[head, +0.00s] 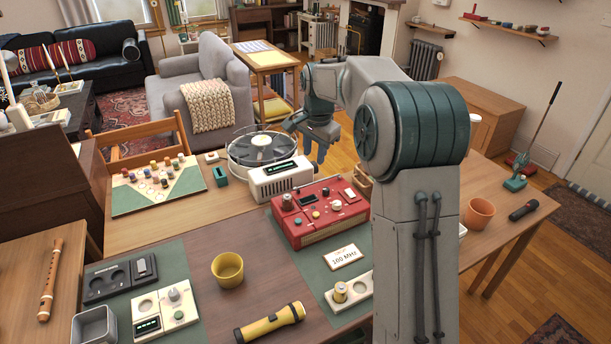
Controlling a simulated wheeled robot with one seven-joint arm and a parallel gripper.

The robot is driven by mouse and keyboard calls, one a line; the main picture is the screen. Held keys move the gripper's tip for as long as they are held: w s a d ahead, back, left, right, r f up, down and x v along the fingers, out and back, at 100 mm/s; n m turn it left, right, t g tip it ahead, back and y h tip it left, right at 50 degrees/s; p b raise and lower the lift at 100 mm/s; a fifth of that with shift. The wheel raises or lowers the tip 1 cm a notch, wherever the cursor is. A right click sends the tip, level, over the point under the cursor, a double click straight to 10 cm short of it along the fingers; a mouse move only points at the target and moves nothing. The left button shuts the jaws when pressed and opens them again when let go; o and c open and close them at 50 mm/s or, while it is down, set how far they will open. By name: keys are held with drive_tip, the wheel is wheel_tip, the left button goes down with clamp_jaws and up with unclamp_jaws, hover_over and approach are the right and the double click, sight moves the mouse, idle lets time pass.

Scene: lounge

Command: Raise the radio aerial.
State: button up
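The red radio (322,222) lies on the table, with knobs, buttons and a small dark display on its top face. A thin line runs along its back edge, but I cannot clearly tell whether it is the aerial; no raised rod shows above the radio. My gripper (316,157) hangs above and behind the radio, pointing down near the white device with a green display (281,181). It appears apart from the radio. Its fingers are small and partly overlap, so their opening is unclear. My arm covers the area right of the radio.
A round fan-like device (262,147) stands behind the white device. A card reading 100 MHz (343,257) lies in front of the radio. A yellow cup (228,269), a yellow torch (270,322) and a terracotta pot (479,214) stand or lie around it.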

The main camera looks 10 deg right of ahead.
drive_tip(key=w+f+m, duration=0.4)
drive_tip(key=w+f, duration=0.1)
drive_tip(key=w, duration=0.4)
drive_tip(key=p, duration=0.3)
approach(317, 182)
drive_tip(key=a+f, duration=0.1)
drive_tip(key=f, duration=0.1)
drive_tip(key=a+f, duration=0.1)
drive_tip(key=f, duration=0.2)
drive_tip(key=a+f, duration=0.1)
drive_tip(key=f, duration=0.1)
drive_tip(key=shift+w+a+f, duration=0.15)
drive_tip(key=shift+w+a, duration=0.25)
clamp_jaws()
